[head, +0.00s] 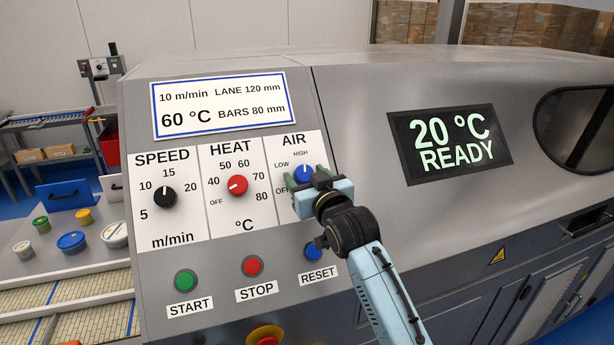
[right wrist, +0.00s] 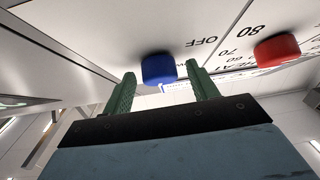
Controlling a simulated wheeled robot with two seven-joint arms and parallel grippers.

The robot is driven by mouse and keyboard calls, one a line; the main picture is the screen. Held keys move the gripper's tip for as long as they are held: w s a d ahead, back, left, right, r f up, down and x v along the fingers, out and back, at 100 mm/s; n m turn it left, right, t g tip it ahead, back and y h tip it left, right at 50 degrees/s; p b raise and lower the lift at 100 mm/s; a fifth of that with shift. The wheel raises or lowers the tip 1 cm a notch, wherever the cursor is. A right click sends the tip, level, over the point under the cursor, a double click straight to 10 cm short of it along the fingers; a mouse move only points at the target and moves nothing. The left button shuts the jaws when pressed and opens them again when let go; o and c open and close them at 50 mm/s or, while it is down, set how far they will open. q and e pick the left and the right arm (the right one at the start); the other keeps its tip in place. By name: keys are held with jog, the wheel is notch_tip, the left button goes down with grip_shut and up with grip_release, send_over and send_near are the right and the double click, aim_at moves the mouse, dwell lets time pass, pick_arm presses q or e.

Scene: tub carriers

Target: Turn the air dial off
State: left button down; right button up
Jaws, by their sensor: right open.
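The blue air dial (head: 304,173) is on the white AIR panel, with LOW, HIGH and OFF labels around it. It also shows in the right wrist view (right wrist: 158,69). Its pointer is too small and partly covered to read surely. My right gripper (head: 306,175) is open at the dial. In the right wrist view its green fingers (right wrist: 161,75) stand on either side of the blue dial, with a gap on each side, so it is not gripped. The gripper hides the lower part of the AIR panel. My left gripper is not in view.
The red heat dial (head: 238,185) and black speed dial (head: 164,196) are to the left. Below are the green START (head: 186,281), red STOP (head: 252,266) and blue RESET (head: 313,251) buttons. A display (head: 450,144) reads 20 °C READY. Tubs (head: 72,241) stand at far left.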

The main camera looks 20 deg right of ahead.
jog(key=c, duration=1)
